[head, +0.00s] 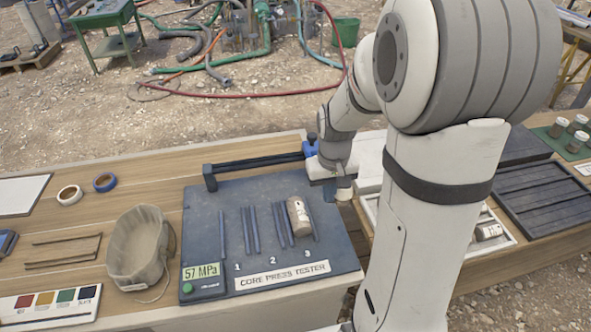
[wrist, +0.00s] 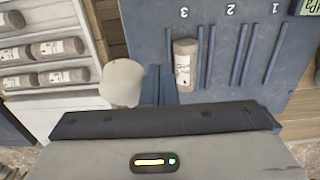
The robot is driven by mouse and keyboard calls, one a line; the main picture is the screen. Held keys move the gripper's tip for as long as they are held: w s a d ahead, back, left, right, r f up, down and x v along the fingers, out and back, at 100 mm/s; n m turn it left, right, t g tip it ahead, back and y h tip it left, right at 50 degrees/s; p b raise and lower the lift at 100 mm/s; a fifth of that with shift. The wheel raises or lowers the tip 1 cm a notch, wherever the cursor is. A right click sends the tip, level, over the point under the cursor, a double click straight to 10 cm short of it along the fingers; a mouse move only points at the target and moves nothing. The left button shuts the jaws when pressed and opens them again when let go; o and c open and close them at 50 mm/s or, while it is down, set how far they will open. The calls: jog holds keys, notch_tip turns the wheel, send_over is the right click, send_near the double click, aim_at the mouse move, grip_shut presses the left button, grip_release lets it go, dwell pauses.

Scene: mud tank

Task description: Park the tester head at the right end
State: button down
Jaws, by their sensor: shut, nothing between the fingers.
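The core press tester (head: 205,240) is a dark blue plate with a rail (head: 255,163) along its back edge. The blue tester head (head: 311,146) is on the rail, at or near its right end. My wrist partly hides that end. My gripper (head: 345,195) is shut and empty, just right of the plate's right edge; its pale tip shows in the wrist view (wrist: 122,82), beside a dark blue piece. I cannot tell whether it touches the head. A labelled core (head: 298,216) lies in slot 3, also seen in the wrist view (wrist: 185,65). The display (head: 201,271) reads 57 MPa.
A beige bag (head: 140,245) and tape rolls (head: 104,182) are left of the tester. A core box (wrist: 45,50) with several cores stands to its right, with an empty dark tray (head: 545,195) beyond. My arm hides part of that side.

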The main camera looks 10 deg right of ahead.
jog(key=a+r+p, duration=0.3)
jog(key=r+p, duration=0.3)
jog(key=r, duration=0.4)
jog(key=shift+p, duration=0.35)
dwell(0.4)
dwell(0.4)
jog(key=s+a+r+t+b, duration=0.1)
jog(key=s+t+b, duration=0.2)
jog(key=s+b, duration=0.5)
jog(key=s, duration=0.6)
jog(key=shift+a+r, duration=0.15)
jog(key=shift+a, duration=0.2)
